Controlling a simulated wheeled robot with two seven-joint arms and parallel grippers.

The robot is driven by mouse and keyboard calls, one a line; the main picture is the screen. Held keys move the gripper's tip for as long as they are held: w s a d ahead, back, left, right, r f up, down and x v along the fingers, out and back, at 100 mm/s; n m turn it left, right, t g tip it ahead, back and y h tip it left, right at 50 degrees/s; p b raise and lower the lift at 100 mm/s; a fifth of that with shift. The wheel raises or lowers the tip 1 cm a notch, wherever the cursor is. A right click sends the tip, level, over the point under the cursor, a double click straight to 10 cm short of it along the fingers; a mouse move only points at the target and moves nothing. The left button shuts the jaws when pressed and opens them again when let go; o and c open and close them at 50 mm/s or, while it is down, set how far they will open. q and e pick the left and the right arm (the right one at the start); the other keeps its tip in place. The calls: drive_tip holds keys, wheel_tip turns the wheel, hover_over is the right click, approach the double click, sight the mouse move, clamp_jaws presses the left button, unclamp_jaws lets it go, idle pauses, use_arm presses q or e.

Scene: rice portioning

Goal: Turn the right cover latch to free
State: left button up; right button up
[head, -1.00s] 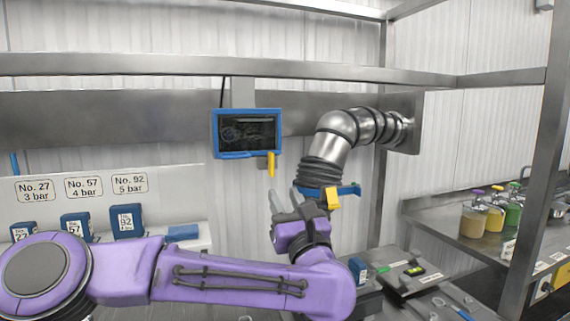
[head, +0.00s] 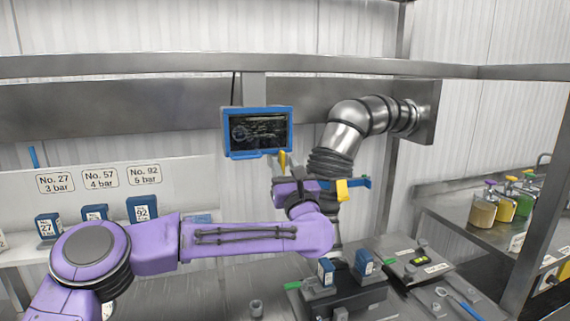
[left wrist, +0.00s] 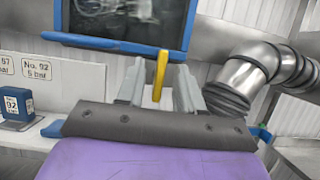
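A yellow latch tab (head: 283,160) hangs at the lower right of the blue-framed screen (head: 257,131). Another yellow piece (head: 343,190) sits on the blue collar around the ribbed duct; I cannot tell for certain which is the right cover latch. My left gripper (head: 291,168) is raised just below the screen. In the left wrist view, its two grey fingers (left wrist: 159,88) are open, with the yellow tab (left wrist: 160,72) showing upright between them and gaps at both sides. I cannot tell whether the tab is within the fingers' reach. My right gripper is not in view.
The silver duct (head: 347,135) curves to the wall close right of the gripper. Blue blocks (head: 143,208) stand on the left shelf under pressure labels. Small blue blocks (head: 326,271) stand on the bench fixture below. Jars (head: 483,212) stand on the right counter.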

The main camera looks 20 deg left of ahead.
use_arm(q)
clamp_jaws()
